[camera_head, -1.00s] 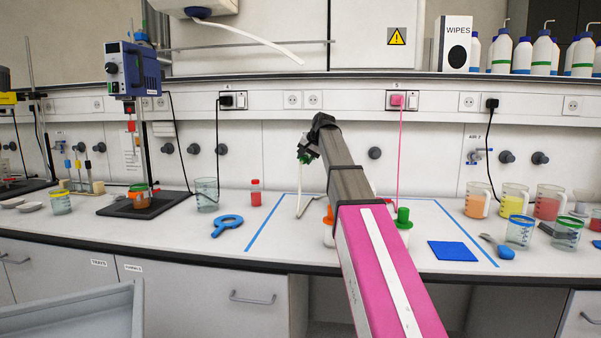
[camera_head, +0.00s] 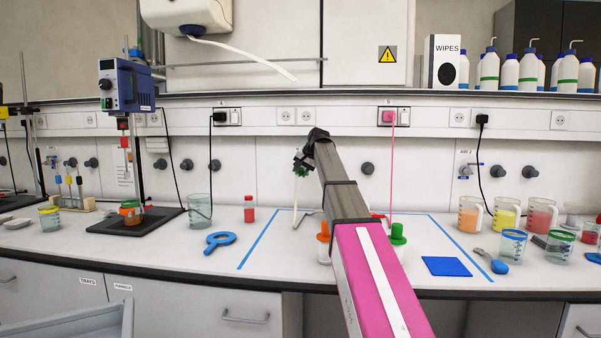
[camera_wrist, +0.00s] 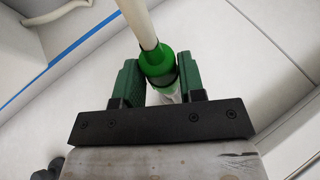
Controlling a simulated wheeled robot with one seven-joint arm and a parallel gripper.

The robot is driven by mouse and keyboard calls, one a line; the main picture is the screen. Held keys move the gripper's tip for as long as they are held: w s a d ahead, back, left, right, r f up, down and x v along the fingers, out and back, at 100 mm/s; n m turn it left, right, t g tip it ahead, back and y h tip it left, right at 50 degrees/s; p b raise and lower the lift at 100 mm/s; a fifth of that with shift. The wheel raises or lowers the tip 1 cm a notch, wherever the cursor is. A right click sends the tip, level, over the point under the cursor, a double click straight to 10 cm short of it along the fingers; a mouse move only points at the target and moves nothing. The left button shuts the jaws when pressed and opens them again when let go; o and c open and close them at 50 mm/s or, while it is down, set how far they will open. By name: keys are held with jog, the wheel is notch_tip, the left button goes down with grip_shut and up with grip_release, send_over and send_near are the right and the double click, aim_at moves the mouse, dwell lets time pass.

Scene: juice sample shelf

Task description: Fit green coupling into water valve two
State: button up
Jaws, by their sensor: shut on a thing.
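In the wrist view, the green coupling (camera_wrist: 157,65) sits between the two green finger pads of my gripper (camera_wrist: 158,88), which is shut on it. A pale hose (camera_wrist: 138,22) runs from the coupling toward the top of the picture. In the head view, my gripper (camera_head: 301,164) is above the back of the bench, in front of the white wall panels. The pale hose (camera_head: 295,198) hangs below it to the bench. Dark round wall fittings (camera_head: 367,168) line the wall to both sides. I cannot tell which is water valve two; my arm hides part of the wall.
Blue tape (camera_head: 256,246) marks a bench area. An orange-topped item (camera_head: 323,240) and a green-topped item (camera_head: 398,235) stand beside my arm. A blue square (camera_head: 446,266) lies to the right. A red-capped bottle (camera_head: 249,209) and blue ring tool (camera_head: 219,241) are left.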

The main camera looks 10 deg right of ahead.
aim_at(302, 168)
jog(key=shift+w+d+r, duration=0.1)
jog(key=shift+w+d, duration=0.2)
jog(key=shift+w, duration=0.7)
jog(key=shift+w+d, duration=0.25)
jog(key=shift+w, duration=0.7)
dwell(1.4)
jog(key=o, duration=1.2)
jog(key=shift+c, duration=0.2)
